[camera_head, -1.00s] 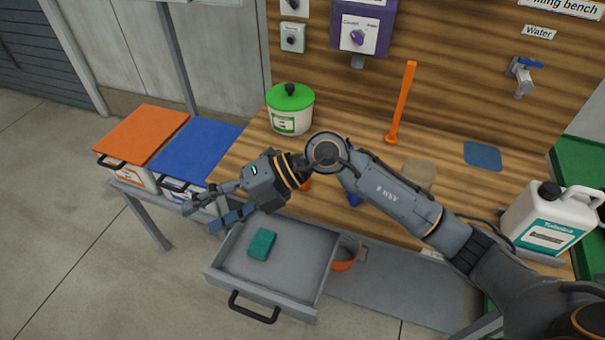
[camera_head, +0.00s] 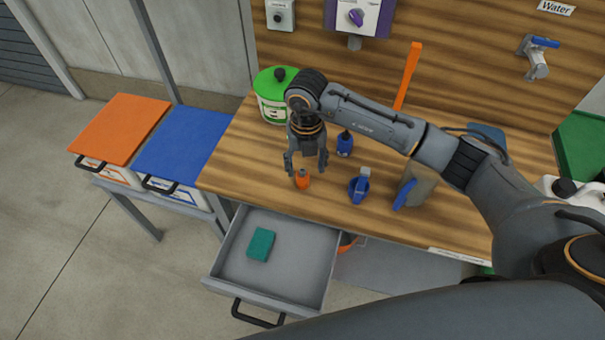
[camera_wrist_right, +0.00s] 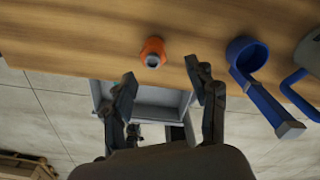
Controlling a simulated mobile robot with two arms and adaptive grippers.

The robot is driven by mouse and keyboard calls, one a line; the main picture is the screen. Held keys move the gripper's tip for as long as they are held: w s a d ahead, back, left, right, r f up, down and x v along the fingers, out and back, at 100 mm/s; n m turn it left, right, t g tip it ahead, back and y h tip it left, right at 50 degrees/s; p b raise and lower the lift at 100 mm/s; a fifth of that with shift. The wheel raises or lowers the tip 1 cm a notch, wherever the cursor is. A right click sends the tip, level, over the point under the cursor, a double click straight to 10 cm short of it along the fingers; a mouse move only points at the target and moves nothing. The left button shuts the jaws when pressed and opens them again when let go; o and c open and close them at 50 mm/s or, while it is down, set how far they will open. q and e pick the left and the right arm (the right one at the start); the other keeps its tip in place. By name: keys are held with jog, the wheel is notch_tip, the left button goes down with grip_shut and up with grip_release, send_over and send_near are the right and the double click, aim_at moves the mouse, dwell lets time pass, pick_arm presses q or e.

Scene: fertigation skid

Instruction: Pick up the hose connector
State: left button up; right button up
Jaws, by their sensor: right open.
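The hose connector looks to be the small orange piece with a grey tip (camera_head: 302,181), standing on the wooden bench near its front edge. My right gripper (camera_head: 306,166) points down over it, open and empty, with a finger at either side in the head view. In the right wrist view the orange connector (camera_wrist_right: 152,50) lies just past the fingertips of the right gripper (camera_wrist_right: 161,75), nearer the left finger. I cannot see contact. My left gripper is not in view.
A green-lidded pot (camera_head: 272,100) stands behind left. An open drawer (camera_head: 290,270) holding a teal block (camera_head: 261,244) juts out below. Orange and blue lidded boxes stand left.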

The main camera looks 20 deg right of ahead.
aim_at(304, 174)
jog(key=f, duration=0.1)
jog(key=f+p, duration=0.1)
jog(key=f, duration=0.1)
jog(key=shift+w+a+p, duration=0.1)
jog(key=shift+a+p, duration=0.15)
jog(key=shift+p, duration=0.15)
notch_tip(304, 174, down, 3)
jog(key=shift+w+r+p, duration=0.1)
jog(key=shift+r+p, duration=0.1)
jog(key=shift+p, duration=0.15)
jog(key=shift+f, duration=0.4)
jog(key=shift+c, duration=0.2)
jog(key=c, duration=1)
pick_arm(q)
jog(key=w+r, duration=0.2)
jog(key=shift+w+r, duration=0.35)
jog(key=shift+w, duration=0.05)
pick_arm(e)
jog(key=shift+o, duration=0.2)
